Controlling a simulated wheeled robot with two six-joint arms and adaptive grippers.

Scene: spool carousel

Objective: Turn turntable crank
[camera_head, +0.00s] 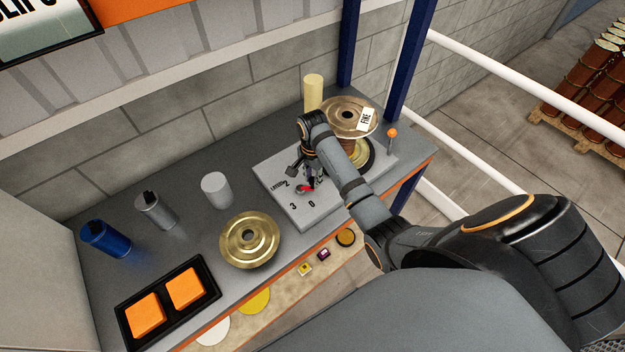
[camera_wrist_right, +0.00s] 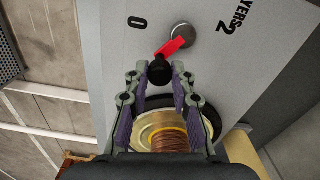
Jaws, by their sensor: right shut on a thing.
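The crank is a red arm (camera_head: 302,189) on the light grey panel of the turntable unit (camera_head: 275,190). In the right wrist view the red crank arm (camera_wrist_right: 174,46) runs from a round metal hub (camera_wrist_right: 184,35) to a black knob (camera_wrist_right: 159,71). My right gripper (camera_head: 311,181) reaches down over the panel; its fingertips (camera_wrist_right: 159,78) are shut around the black knob. The panel reads LAYERS with 0, 2 and 3 visible. A spool with a tagged upper flange (camera_head: 345,112) stands on the turntable behind my right arm, which partly hides it. My left gripper is not in view.
A brass flanged disc (camera_head: 249,241) lies left of the panel. A black tray (camera_head: 128,309) holds two orange blocks. An orange-tipped pin (camera_head: 392,134) stands at the right.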

